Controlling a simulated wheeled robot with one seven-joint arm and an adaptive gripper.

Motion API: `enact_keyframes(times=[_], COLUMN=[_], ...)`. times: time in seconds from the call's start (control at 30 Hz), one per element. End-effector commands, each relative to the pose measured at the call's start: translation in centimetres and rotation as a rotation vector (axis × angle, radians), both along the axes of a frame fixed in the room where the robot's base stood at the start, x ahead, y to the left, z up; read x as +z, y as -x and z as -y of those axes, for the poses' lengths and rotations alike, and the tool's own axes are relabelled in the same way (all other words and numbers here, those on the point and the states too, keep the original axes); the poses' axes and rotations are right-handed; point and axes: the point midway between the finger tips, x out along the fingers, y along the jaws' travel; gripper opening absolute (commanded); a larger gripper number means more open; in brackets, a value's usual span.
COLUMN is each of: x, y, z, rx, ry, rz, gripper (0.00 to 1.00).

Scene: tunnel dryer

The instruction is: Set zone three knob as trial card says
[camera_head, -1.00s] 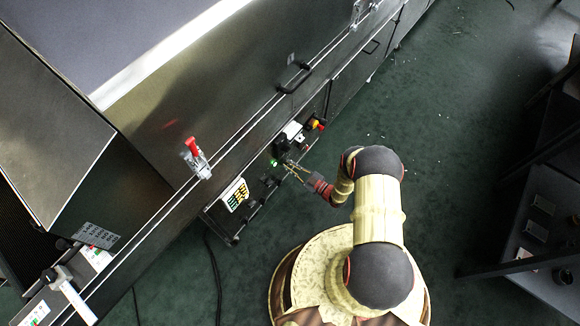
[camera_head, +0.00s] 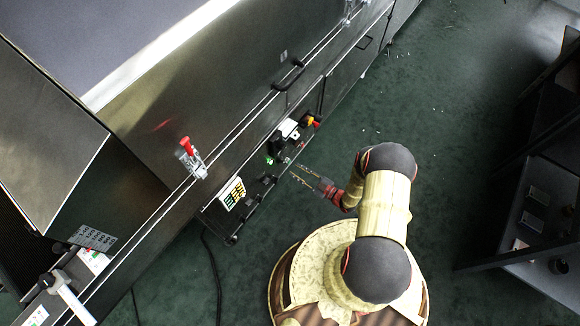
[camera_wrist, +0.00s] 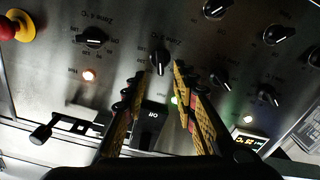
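The control panel (camera_head: 262,172) is on the side of the dryer in the head view. In the wrist view, a black pointer knob (camera_wrist: 160,62) sits between and beyond my fingertips; its label begins "Zone", but the number is hard to read. The knob to its left (camera_wrist: 92,38) is labelled Zone 4 °C, with a lit lamp below it. My gripper (camera_head: 297,173) is open and empty, a short way off the panel; its fingers also show in the wrist view (camera_wrist: 160,72). I cannot make out which card is the trial card.
A red and yellow stop button (camera_wrist: 17,25) is at the panel's left edge in the wrist view. Several other knobs (camera_wrist: 278,34) lie to the right. A black switch marked Off (camera_wrist: 150,125) is below. Open green floor (camera_head: 430,110) lies right of the dryer.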

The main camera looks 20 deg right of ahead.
Motion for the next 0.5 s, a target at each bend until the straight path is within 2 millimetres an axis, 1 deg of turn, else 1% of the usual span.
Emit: enact_keyframes(times=[0.03,0.2,0.33,0.5], x=[0.0,0.0,0.0,0.0], y=[0.7,2.7,3.6,4.0], z=[0.7,2.1,2.7,2.9], rx=[-0.005,-0.003,-0.001,0.000], ry=[-0.001,-0.001,0.000,0.000], rz=[-0.001,-0.001,0.000,0.000], gripper=[0.28,0.28,0.28,0.28])
